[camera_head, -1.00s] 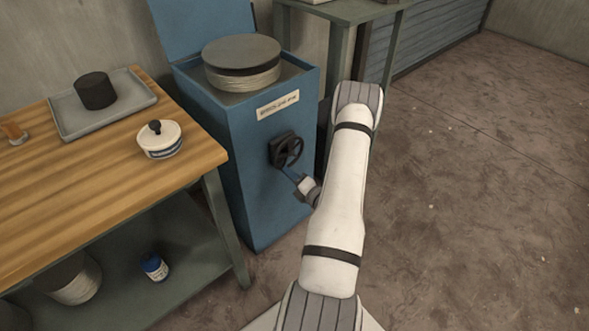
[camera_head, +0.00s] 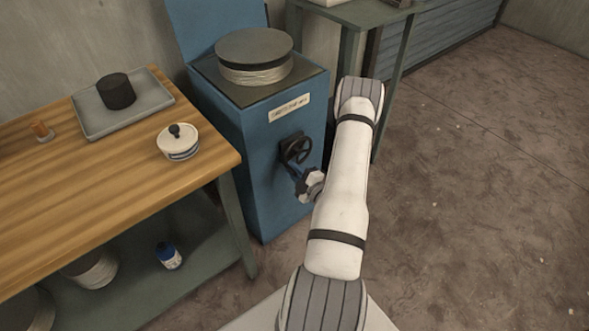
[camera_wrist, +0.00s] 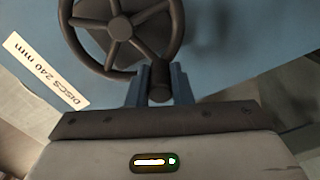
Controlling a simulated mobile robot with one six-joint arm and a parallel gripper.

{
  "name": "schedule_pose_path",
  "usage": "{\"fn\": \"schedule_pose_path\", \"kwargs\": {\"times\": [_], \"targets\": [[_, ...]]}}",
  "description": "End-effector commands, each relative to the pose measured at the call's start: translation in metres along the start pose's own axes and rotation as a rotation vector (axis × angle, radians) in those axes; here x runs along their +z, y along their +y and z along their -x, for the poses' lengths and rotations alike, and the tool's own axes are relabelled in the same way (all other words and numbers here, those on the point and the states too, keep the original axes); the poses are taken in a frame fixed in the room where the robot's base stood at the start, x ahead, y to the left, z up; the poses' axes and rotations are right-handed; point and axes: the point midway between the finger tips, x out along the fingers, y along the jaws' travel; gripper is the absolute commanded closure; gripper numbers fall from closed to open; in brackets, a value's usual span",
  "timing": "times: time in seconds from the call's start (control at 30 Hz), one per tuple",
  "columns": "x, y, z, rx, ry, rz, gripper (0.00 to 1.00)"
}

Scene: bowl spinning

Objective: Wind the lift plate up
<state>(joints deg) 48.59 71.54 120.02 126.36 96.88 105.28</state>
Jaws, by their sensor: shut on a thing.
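The blue cabinet (camera_head: 260,115) carries a black handwheel (camera_head: 296,150) on its front. In the wrist view the wheel (camera_wrist: 120,28) fills the top, with a dark handle knob (camera_wrist: 160,92) at its lower right. My gripper (camera_wrist: 158,76) is shut on this knob, one blue finger on each side. In the head view my gripper (camera_head: 293,173) is at the wheel's lower edge, partly hard to make out. A stack of pale discs (camera_head: 255,76) with a dark top sits at the cabinet's top opening. The lift plate itself cannot be made out under the stack.
A label (camera_head: 289,108) is on the cabinet front. A green-framed table (camera_head: 350,14) stands behind right. Floor to the right is clear.

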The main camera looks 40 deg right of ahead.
Motion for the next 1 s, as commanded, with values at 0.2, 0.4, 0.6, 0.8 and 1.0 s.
{"fn": "schedule_pose_path", "kwargs": {"times": [0.2,0.4,0.6,0.8,1.0], "targets": [[-0.0025,0.0017,0.0001,-0.002,0.001,-0.049,1.00],[-0.0026,0.0019,0.0000,-0.001,0.001,-0.059,1.00],[-0.0026,0.0019,-0.0001,-0.001,0.001,-0.058,1.00],[-0.0025,0.0021,-0.0002,-0.001,0.001,-0.057,0.69],[-0.0023,0.0024,-0.0002,0.000,0.001,-0.056,0.59]]}}
